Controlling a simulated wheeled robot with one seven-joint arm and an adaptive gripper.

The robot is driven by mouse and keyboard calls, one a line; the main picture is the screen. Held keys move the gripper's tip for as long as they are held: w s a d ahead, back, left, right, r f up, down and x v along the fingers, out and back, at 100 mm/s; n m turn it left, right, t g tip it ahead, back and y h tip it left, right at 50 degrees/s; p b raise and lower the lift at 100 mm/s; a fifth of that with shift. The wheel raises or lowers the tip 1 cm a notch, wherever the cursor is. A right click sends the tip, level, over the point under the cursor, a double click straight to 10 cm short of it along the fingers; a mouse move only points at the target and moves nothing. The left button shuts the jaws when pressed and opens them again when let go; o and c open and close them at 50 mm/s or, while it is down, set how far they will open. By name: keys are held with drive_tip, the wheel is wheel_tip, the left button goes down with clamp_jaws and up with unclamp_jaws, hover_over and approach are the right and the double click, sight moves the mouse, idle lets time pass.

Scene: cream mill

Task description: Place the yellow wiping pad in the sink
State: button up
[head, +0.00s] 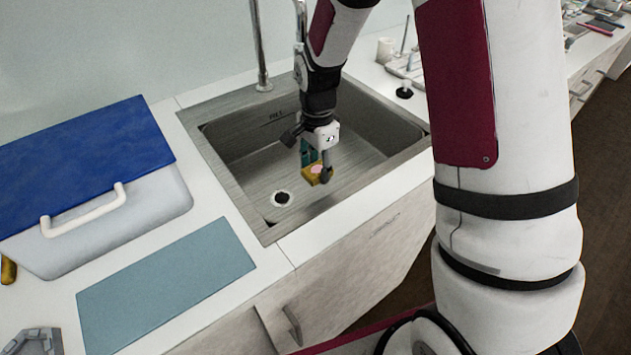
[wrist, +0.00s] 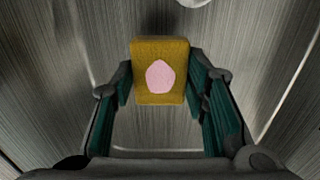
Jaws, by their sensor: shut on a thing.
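The yellow wiping pad (wrist: 145,95) has a pink patch on its face. It sits between the two fingers of my gripper (wrist: 160,92), which is shut on it. In the head view the pad (head: 313,177) shows at the tip of my gripper (head: 314,160), inside the outline of the metal sink (head: 240,178). The gripper points down into the basin. Brushed metal surrounds the pad in the wrist view. I cannot tell whether the pad touches the sink floor.
A white box with a blue lid (head: 85,160) stands left of the sink. A flat blue-grey mat (head: 165,288) lies in front of it. A tap (head: 260,50) rises behind the sink. A white cup (head: 385,50) and small items stand to the right. The basin holds a drain (head: 281,198).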

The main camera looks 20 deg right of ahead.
sight(317, 193)
drive_tip(key=shift+f, duration=3.1)
drive_tip(key=shift+f+b, duration=0.15)
drive_tip(key=shift+b, duration=0.15)
drive_tip(key=o, duration=0.8)
